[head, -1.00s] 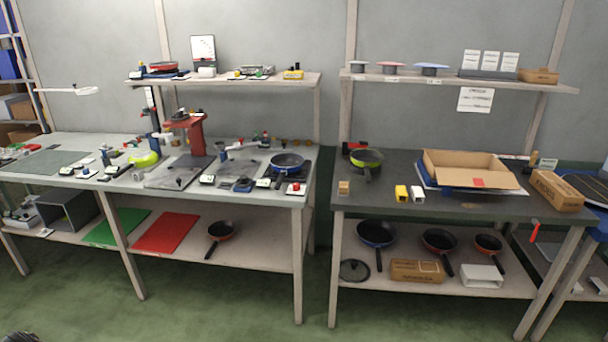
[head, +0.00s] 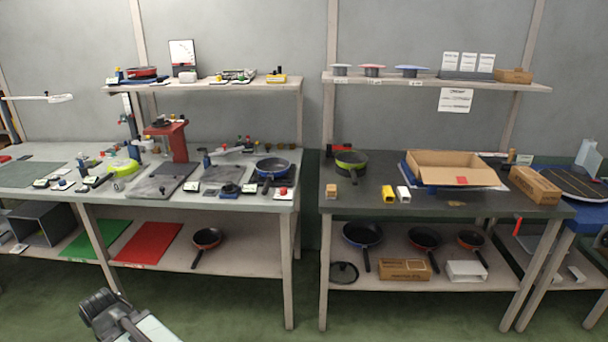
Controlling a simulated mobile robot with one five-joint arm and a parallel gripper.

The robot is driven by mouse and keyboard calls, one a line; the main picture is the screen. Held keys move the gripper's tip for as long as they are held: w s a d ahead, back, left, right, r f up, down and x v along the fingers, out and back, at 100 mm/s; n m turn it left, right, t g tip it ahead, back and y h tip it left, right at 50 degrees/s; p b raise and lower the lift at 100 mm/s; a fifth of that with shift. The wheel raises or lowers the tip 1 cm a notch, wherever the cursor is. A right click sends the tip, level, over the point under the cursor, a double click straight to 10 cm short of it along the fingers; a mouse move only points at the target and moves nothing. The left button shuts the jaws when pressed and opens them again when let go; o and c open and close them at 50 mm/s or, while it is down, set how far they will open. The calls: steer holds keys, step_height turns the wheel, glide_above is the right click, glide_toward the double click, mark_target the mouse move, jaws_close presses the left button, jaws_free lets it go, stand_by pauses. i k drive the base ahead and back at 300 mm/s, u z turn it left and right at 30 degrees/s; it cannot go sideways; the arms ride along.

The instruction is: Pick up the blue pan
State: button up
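One blue pan (head: 272,169) sits on the left workbench near its right end, on a dark square plate, with its dark handle toward the front. Another blue pan (head: 362,234) lies on the lower shelf of the right bench, handle toward the front. Part of my arm shows at the bottom left, well in front of and below the left bench, far from both pans. The fingertips of my gripper cannot be made out, so its opening does not show.
A green pan (head: 351,161), an open cardboard box (head: 453,168) and a closed carton (head: 536,185) stand on the right bench. Red-orange pans (head: 207,238) lie on lower shelves. A narrow gap separates the benches. The green floor (head: 225,318) in front is clear.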

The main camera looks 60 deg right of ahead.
mark_target(271, 168)
steer(key=z, duration=0.5)
steer(key=i, duration=1)
steer(key=u, duration=0.05)
